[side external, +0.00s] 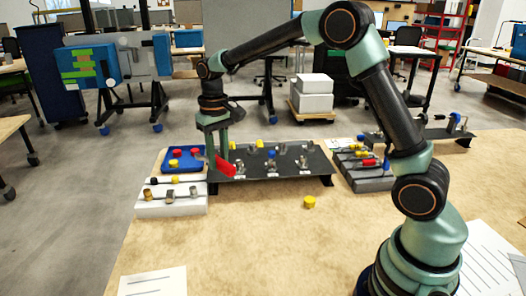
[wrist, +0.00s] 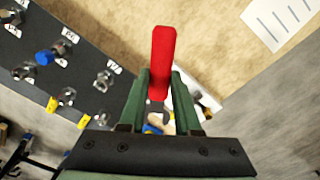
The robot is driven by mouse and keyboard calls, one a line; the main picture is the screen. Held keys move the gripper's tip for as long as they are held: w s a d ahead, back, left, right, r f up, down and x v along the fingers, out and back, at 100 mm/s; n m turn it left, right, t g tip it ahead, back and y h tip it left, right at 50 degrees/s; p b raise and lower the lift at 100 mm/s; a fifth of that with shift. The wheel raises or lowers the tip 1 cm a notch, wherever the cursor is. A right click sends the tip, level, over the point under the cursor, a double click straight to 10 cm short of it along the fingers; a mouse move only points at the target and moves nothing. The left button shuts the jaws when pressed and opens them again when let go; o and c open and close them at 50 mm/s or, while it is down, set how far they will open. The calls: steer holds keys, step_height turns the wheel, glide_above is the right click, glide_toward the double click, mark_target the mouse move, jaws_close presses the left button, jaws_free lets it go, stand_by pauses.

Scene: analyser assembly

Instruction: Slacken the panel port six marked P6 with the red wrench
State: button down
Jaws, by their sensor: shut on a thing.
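My gripper (side external: 218,152) is shut on the red wrench (side external: 225,167) at the left end of the dark panel (side external: 285,182). In the wrist view the wrench's red handle (wrist: 162,62) sticks out between the green fingers of my gripper (wrist: 160,98); its working end is hidden. The panel (wrist: 88,52) lies to the left there, with several metal ports and small white labels. One port has a blue cap (wrist: 45,57). The label lettering is too small to read surely, so I cannot tell which port is P6. The wrench appears apart from the ports.
A blue tray (side external: 168,170) with red and yellow caps and a pale block (side external: 150,208) with metal fittings stand left of the panel. A rack (side external: 372,184) with coloured-handled tools stands right.

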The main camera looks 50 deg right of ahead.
steer(key=w+d+m, duration=0.1)
steer(key=d+m, duration=0.6)
steer(key=m, duration=1.2)
steer(key=f, duration=0.5)
steer(key=shift+w+a, duration=0.1)
steer(key=shift+a, duration=0.2)
steer(key=d+f, duration=0.2)
steer(key=f, duration=0.1)
steer(key=shift+s+d, duration=0.15)
steer(key=shift+s, duration=0.15)
steer(key=shift+d, duration=0.2)
stand_by(0.4)
